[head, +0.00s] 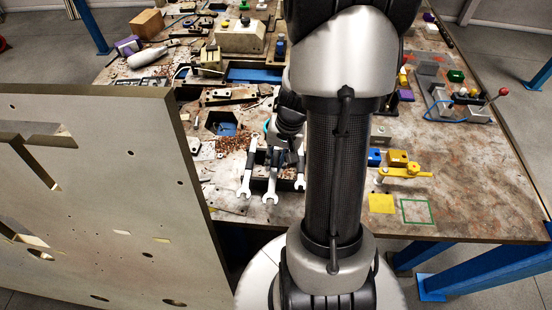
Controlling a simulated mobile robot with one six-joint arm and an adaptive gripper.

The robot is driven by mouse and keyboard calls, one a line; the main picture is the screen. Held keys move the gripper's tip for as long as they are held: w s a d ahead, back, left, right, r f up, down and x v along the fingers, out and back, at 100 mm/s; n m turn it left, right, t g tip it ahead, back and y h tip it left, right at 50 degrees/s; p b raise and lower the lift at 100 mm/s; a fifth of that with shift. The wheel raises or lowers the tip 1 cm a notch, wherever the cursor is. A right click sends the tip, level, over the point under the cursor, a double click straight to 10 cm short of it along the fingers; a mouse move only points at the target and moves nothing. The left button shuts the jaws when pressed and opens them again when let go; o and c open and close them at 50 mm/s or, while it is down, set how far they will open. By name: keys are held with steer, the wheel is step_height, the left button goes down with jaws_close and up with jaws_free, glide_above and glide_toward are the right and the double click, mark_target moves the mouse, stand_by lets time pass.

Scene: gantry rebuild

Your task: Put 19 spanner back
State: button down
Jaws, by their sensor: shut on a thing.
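Three silver open-ended spanners show below my gripper in the head view: a left one (247,176), a middle one (271,182) and a right one (300,175). My gripper (284,157) points down over this spot and is shut on a spanner. The dark fingers overlap the spanners' upper parts, so I cannot tell for certain which one is held. The size marks are too small to read, so the 19 spanner cannot be singled out. My arm hides the area just right of the gripper.
A large upright drilled panel (95,190) stands close on the left. The worktable (460,190) carries brown shavings (232,143) left of my gripper. A yellow clamp-like part (405,171), a yellow square (381,203) and a green outlined square (417,201) are at front right.

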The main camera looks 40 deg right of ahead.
steer(key=shift+f+b, duration=0.95)
steer(key=shift+f, duration=0.05)
stand_by(0.3)
steer(key=c, duration=1.4)
jaws_free()
step_height(320, 180, up, 12)
steer(key=s+d, duration=0.1)
steer(key=shift+s+d, duration=0.25)
steer(key=shift+s, duration=0.15)
steer(key=shift+s+f, duration=0.1)
